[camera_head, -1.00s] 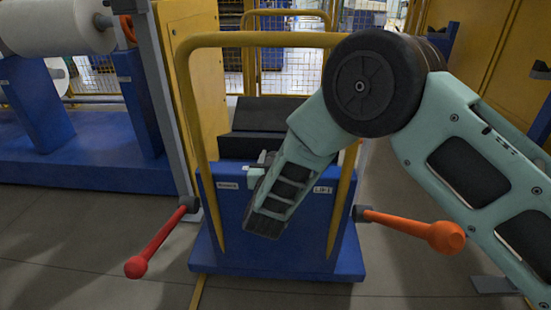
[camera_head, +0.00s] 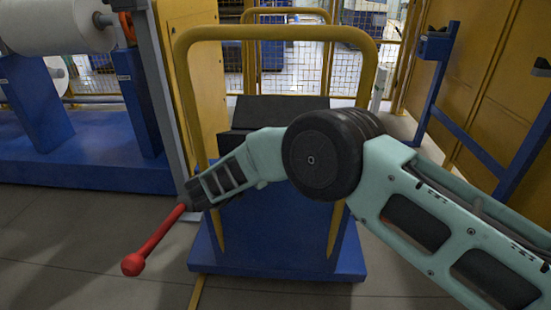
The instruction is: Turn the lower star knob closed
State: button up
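I cannot make out a star knob for certain in this view. My gripper (camera_head: 192,196) is at the left end of my arm, in front of the left side of the blue cart (camera_head: 275,262). It overlaps the upper end of a red ball-ended lever (camera_head: 152,250), and the lever's dark hub is mostly hidden behind it. I cannot tell whether the gripper touches the lever or hub. Its fingers are too small and dark to show whether they are open or shut. My arm covers the cart's upper front and its right side.
A yellow tube frame (camera_head: 275,36) rises from the cart. A grey post (camera_head: 160,90) and yellow panel (camera_head: 200,75) stand at left, beside a white roll (camera_head: 55,25) on blue supports. A blue stand (camera_head: 460,125) is at right. The floor in front is clear.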

jog(key=shift+g, duration=0.3)
jog(key=o, duration=1)
jog(key=v, duration=0.8)
jog(key=p+v, duration=0.1)
jog(key=v, duration=0.8)
jog(key=shift+s+a+f, duration=0.1)
jog(key=shift+a+f, duration=0.1)
jog(key=shift+f, duration=0.1)
